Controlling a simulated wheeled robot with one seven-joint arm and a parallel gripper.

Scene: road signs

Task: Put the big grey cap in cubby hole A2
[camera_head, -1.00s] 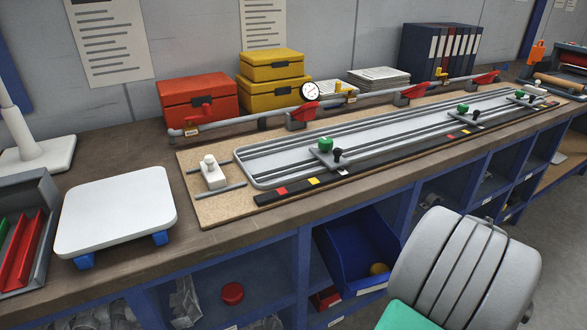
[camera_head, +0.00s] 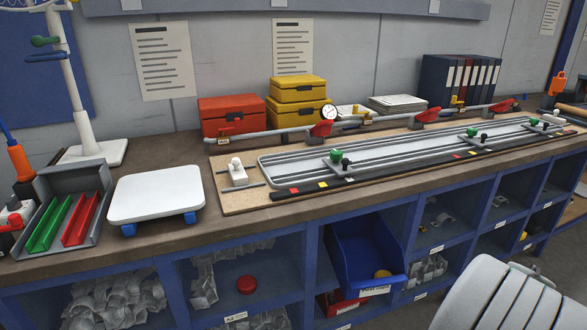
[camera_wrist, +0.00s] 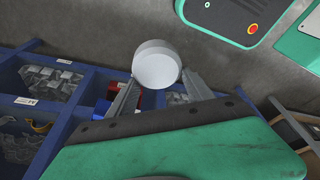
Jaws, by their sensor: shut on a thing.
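My gripper (camera_wrist: 158,82) is shut on the big grey cap (camera_wrist: 156,64), a pale grey round piece held between the fingertips in the wrist view. The held cap and the fingers are outside the head view, where only a grey part of my arm shows at the lower right. The blue cubby shelf (camera_head: 312,260) runs under the bench in the head view. The cap is held apart from the shelf.
A blue bin (camera_head: 365,262) with a yellow piece juts from the neighbouring cubby. Left cubbies hold pale clutter. The bench top carries a white scale (camera_head: 155,193), a grey tray (camera_head: 95,195) with green and red strips, and a long rail board (camera_head: 240,198). Floor shows at the lower right.

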